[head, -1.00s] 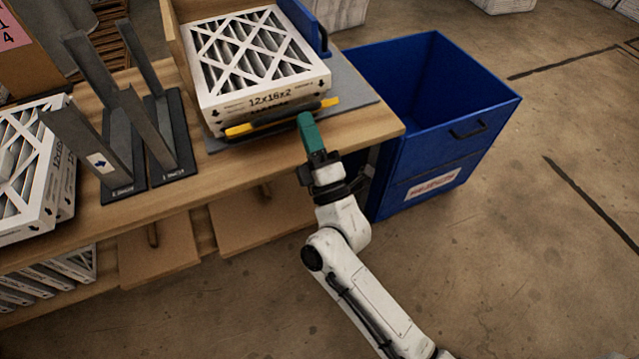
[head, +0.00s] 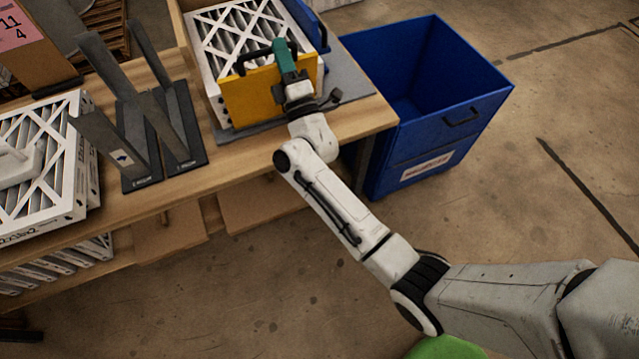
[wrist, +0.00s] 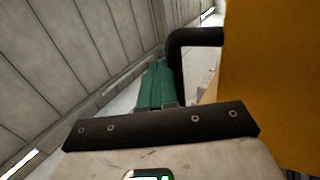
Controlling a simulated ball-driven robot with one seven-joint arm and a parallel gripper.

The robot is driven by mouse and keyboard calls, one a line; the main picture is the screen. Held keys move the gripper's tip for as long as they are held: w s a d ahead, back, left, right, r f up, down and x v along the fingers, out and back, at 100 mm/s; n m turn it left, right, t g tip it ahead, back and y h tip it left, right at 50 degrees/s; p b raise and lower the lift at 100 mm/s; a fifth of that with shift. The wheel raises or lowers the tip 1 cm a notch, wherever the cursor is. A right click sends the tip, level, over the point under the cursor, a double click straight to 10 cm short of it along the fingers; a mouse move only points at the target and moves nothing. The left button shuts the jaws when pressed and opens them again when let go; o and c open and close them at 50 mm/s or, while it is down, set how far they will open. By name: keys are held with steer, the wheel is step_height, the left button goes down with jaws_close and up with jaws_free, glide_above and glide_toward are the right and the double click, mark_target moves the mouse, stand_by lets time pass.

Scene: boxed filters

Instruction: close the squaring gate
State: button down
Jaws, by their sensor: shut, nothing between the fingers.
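The squaring gate is a yellow panel (head: 262,97) with a black handle (head: 241,64) along its top. It stands upright across the front of the stacked white pleated filters (head: 232,30) and hides most of their front. My gripper (head: 282,48), with green fingers, is shut and empty at the top of the gate, by the right part of the handle. In the wrist view the fingers (wrist: 155,88) lie just left of the black handle (wrist: 190,38), with the yellow panel (wrist: 268,70) to the right. I cannot tell whether they touch the handle.
A blue rejects bin (head: 470,112) stands right of the wooden bench (head: 345,118). Grey upright plates on dark bases (head: 163,140) and another filter stack (head: 40,165) are to the left. A blue part (head: 308,22) is beside the filters. Open floor lies in front.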

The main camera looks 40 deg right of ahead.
steer(key=shift+w+d+r, duration=0.15)
steer(key=shift+w+d, duration=0.1)
steer(key=shift+w, duration=0.55)
steer(key=shift+w+d+r, duration=0.15)
steer(key=shift+w+d, duration=0.1)
steer(key=shift+w, duration=0.5)
